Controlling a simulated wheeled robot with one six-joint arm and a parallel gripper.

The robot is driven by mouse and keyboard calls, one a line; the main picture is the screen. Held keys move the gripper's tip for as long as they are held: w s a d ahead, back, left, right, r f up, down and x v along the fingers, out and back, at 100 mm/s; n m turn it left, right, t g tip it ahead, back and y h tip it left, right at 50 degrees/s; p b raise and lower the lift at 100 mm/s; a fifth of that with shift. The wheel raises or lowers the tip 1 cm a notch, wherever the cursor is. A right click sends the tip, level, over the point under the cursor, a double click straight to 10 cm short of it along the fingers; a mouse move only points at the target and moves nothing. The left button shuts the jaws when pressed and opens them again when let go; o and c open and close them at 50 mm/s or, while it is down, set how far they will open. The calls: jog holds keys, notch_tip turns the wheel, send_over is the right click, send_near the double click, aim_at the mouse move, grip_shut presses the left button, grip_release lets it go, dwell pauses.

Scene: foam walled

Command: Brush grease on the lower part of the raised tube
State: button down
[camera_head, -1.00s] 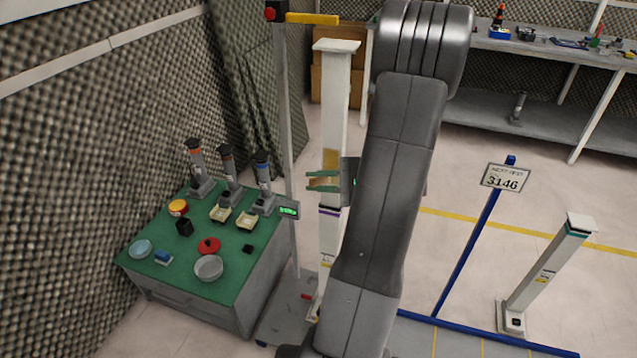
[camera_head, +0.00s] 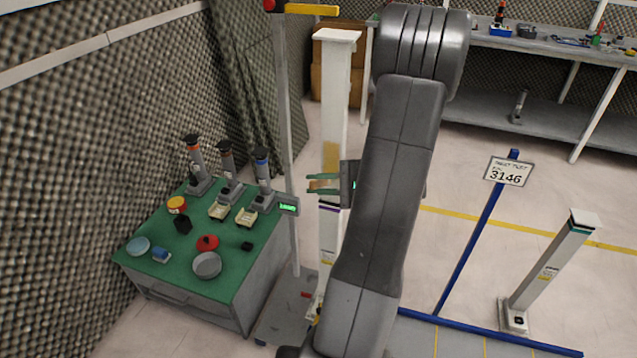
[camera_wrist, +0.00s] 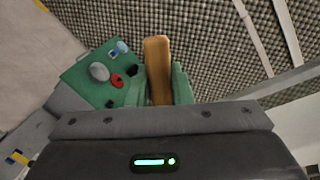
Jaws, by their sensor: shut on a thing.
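The raised tube (camera_head: 335,85) is a white upright column with a flat cap, left of my arm in the head view. A tan patch (camera_head: 330,158) shows on its lower part, just above my gripper; I cannot tell whether it is grease or part of the brush. A purple ring circles the column below. My gripper (camera_head: 322,184), with green fingers, is level with the tube's lower part and overlaps it in the picture. It is shut on a brown wooden piece, seemingly the brush (camera_wrist: 158,70). Its bristles are not clear, and contact with the tube cannot be told.
A green-topped bench (camera_head: 225,275) at left holds three small columns, a red lid (camera_head: 207,242), bowls and small boxes. A grey post (camera_head: 286,120) with a yellow arm stands beside the tube. A blue sign stand (camera_head: 475,235) and a leaning white column (camera_head: 548,265) are at right.

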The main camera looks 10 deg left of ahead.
jog(key=shift+s+a+b, duration=0.15)
jog(key=shift+s+a, duration=0.05)
jog(key=shift+s, duration=0.75)
jog(key=shift+s+a+b, duration=0.15)
jog(key=shift+s, duration=0.85)
jog(key=shift+s+a+b, duration=0.15)
jog(key=shift+s+a, duration=0.05)
jog(key=shift+s, duration=0.75)
